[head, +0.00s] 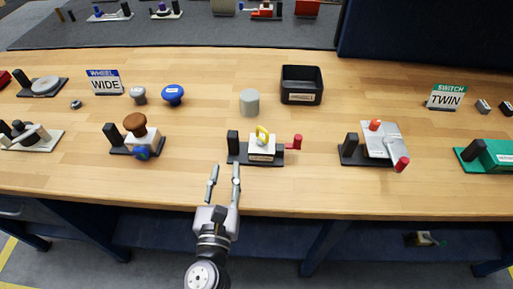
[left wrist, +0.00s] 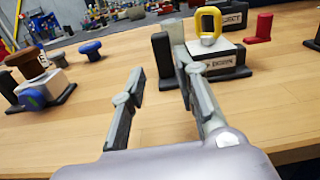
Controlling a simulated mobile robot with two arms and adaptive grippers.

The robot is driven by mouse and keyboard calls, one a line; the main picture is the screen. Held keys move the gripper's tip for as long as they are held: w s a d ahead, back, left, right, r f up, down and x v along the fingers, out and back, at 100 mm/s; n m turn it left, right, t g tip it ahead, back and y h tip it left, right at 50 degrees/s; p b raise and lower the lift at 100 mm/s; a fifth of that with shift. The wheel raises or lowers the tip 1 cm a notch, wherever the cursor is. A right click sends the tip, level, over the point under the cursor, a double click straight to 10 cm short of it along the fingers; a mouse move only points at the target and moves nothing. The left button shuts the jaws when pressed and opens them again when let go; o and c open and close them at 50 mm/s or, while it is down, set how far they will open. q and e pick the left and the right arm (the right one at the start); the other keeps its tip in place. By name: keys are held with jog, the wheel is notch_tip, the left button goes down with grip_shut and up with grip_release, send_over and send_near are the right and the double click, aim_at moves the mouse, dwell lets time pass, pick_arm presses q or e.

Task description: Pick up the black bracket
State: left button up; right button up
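Black L-shaped bases with an upright block stand at several fixtures, and I cannot tell for sure which one is the black bracket. The nearest is the black upright (head: 232,142) at the left end of the centre fixture, which carries a white block with a yellow handle (head: 263,140) and a red knob. In the left wrist view this black upright (left wrist: 162,54) stands just beyond the fingers, partly hidden by the right finger. My left gripper (head: 224,177) is open and empty at the table's front edge, short of the centre fixture. My right gripper is not in view.
A fixture with brown and blue knobs (head: 136,141) stands to the left, a grey plate fixture (head: 380,145) to the right. Behind are a grey cylinder (head: 249,102) and a black bin (head: 302,84). The wooden table (head: 200,115) is clear between the fixtures.

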aim_at(232, 142)
pick_arm(q)
jog(key=shift+w+d, duration=0.1)
jog(key=shift+d, duration=0.1)
jog(key=w, duration=1.1)
jog(key=shift+w+f, duration=0.1)
jog(key=shift+w, duration=0.1)
jog(key=shift+s, duration=0.1)
jog(key=shift+c, duration=0.4)
grip_shut()
